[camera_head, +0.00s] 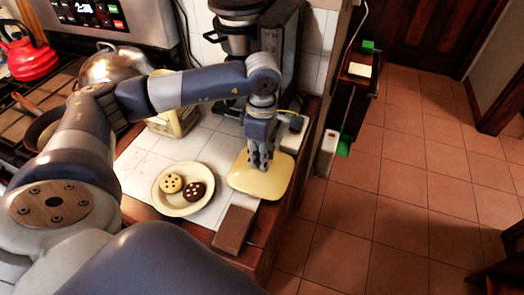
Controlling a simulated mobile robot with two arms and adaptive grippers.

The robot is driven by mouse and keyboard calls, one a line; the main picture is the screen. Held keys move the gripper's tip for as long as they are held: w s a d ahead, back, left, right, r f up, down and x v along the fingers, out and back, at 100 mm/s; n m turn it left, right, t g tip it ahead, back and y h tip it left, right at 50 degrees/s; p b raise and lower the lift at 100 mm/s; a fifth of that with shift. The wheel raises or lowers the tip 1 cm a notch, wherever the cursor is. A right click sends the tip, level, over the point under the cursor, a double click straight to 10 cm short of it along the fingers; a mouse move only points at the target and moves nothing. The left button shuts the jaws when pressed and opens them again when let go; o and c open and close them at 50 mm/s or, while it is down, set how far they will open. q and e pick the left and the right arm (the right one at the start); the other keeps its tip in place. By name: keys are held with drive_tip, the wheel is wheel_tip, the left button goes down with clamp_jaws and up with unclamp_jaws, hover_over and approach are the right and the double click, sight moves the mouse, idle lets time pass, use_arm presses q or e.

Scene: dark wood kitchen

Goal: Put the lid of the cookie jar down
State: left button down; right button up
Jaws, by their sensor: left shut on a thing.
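The cookie jar lid (245,184) is a pale yellow rounded square near the right edge of the white-tiled counter. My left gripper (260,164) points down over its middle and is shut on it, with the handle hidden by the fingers. I cannot tell whether the lid touches the counter or hangs just above it. The cream-yellow cookie jar (178,120) stands further back to the left, partly hidden behind my left arm. My right gripper is not in view.
A cream plate (183,209) with one light and one dark cookie lies left of the lid. A brown block (235,228) lies in front of it at the counter edge. A coffee machine (280,55) stands behind. The stove with a red kettle (30,60) is at left.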

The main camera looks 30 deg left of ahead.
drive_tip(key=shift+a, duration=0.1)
use_arm(q)
drive_tip(key=shift+f, duration=0.15)
drive_tip(key=c, duration=1.5)
unclamp_jaws()
drive_tip(key=shift+c, duration=0.2)
drive_tip(key=shift+o, duration=1.1)
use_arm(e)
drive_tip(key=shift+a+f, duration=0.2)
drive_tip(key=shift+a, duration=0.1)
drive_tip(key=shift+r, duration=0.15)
use_arm(q)
drive_tip(key=shift+r, duration=0.35)
wheel_tip(320, 180, up, 12)
drive_tip(key=b, duration=0.2)
drive_tip(key=shift+f, duration=0.15)
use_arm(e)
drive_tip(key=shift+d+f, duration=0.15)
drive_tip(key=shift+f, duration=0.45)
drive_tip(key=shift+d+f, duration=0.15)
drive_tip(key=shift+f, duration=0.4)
